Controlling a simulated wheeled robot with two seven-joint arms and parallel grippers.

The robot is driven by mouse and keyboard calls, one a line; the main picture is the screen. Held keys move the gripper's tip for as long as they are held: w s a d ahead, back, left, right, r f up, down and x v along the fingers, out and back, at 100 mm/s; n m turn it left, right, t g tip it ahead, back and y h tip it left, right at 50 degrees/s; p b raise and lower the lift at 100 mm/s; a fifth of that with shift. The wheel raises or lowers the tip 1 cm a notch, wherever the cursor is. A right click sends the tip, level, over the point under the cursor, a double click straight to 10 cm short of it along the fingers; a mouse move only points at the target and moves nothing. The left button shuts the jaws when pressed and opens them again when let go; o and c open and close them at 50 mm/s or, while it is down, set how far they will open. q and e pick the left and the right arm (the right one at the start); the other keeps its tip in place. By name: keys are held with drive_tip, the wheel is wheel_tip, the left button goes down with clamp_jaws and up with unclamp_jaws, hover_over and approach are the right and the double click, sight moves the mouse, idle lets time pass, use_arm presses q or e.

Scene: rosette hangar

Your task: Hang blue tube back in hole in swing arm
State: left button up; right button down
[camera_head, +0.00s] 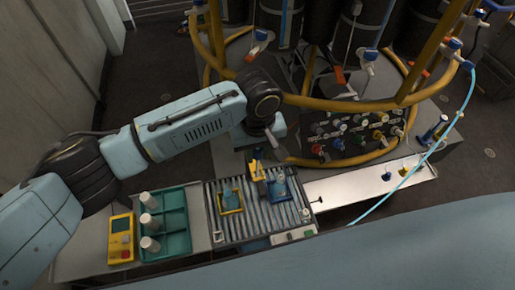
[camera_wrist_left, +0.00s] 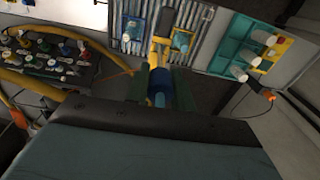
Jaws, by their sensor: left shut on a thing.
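My left gripper (camera_wrist_left: 160,88) is shut on a dark blue cylindrical piece, the blue tube (camera_wrist_left: 160,78), in the left wrist view. It sits between the two dark green fingers, and a yellow part shows just beyond it. In the head view my left gripper (camera_head: 272,144) is above the back edge of the ribbed tray, and the held piece is mostly hidden there. Curved yellow pipes (camera_head: 440,45) carry fittings with blue handles at the upper right; I cannot tell which part is the swing arm, and no empty hole is clear. My right gripper is not in view.
The ribbed tray (camera_head: 252,225) holds a yellow and a blue frame with bluish vessels. A teal rack (camera_head: 176,218) with white cylinders and a yellow meter (camera_head: 121,240) stand left. A knob panel (camera_head: 350,132) is behind. A light blue hose (camera_head: 420,160) crosses at right.

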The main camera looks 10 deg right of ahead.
sight(257, 170)
use_arm(q)
drive_tip(key=shift+f+b, duration=0.4)
drive_tip(key=shift+f, duration=1.35)
drive_tip(key=shift+f, duration=0.1)
drive_tip(key=shift+f+b, duration=0.85)
drive_tip(key=shift+f, duration=1.35)
drive_tip(key=o, duration=1)
drive_tip(key=shift+s+f, duration=0.1)
drive_tip(key=o, duration=0.6)
drive_tip(key=shift+a+f, duration=0.15)
drive_tip(key=shift+c, duration=0.2)
drive_tip(key=shift+r+p, duration=3.3)
drive_tip(key=shift+p, duration=0.6)
